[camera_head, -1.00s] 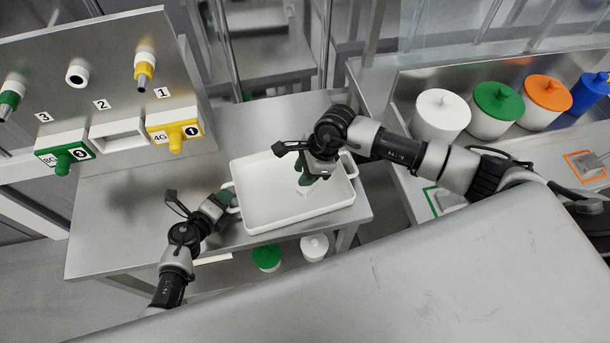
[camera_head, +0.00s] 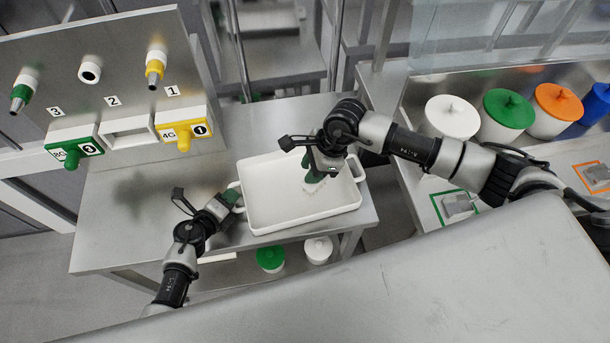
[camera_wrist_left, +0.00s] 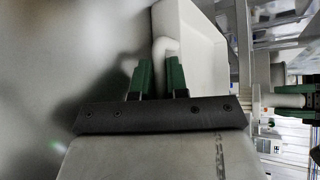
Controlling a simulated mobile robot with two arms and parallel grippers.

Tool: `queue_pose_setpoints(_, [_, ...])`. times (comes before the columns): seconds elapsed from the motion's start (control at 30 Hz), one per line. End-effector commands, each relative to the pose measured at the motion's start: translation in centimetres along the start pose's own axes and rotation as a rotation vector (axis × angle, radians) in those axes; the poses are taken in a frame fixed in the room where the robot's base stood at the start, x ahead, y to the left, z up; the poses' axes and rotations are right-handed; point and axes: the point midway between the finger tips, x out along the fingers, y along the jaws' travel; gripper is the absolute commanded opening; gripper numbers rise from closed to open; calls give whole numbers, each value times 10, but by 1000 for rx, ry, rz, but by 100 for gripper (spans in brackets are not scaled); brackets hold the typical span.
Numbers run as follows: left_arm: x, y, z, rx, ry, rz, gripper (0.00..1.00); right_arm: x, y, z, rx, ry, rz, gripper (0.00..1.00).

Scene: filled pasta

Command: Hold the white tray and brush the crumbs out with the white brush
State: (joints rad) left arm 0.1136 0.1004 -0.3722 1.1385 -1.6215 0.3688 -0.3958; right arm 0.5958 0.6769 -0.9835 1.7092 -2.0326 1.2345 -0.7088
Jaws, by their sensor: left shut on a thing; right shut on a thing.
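The white tray (camera_head: 270,192) lies on the steel table in the head view, with a loop handle at each short end. My left gripper (camera_head: 232,198) is shut on its left handle. The left wrist view shows the green fingers (camera_wrist_left: 160,76) on either side of the white handle (camera_wrist_left: 165,47). My right gripper (camera_head: 313,174) is shut and points down inside the tray, right of its middle. The white brush in it is almost wholly hidden by the gripper. Faint specks, perhaps crumbs, show on the tray floor beside it, too small to be sure.
The steel table (camera_head: 130,235) is bare left of the tray. A steel panel with numbered holders (camera_head: 130,130) stands behind at the left. A green-lidded pot (camera_head: 270,258) and a white-lidded pot (camera_head: 318,250) sit below the table's front edge. Several lidded pots (camera_head: 505,112) stand at the right.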

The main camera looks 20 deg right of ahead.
Motion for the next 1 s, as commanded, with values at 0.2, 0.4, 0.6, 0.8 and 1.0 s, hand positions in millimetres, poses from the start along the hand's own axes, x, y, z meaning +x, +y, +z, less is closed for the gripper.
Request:
queue_pose_setpoints(0.2, [0, 0, 0, 0, 0, 1, 0, 4, 0, -2, 2, -1, -1, 2])
queue_pose_setpoints(0.4, [0, 0, 0, 0, 0, 1, 0, 18, 0, -8, 2, 1, 0, 2])
queue_pose_setpoints(0.6, [0, 0, 0, 0, 0, 1, 0, 35, 0, -14, 2, -1, 1, 2])
queue_pose_setpoints(0.8, [0, 0, 0, 0, 0, 1, 0, 51, 0, -22, 2, 0, 0, 2])
queue_pose_setpoints(1.0, [0, 0, 0, 0, 0, 1, 0, 72, 0, -30, 4, 0, 1, 2])
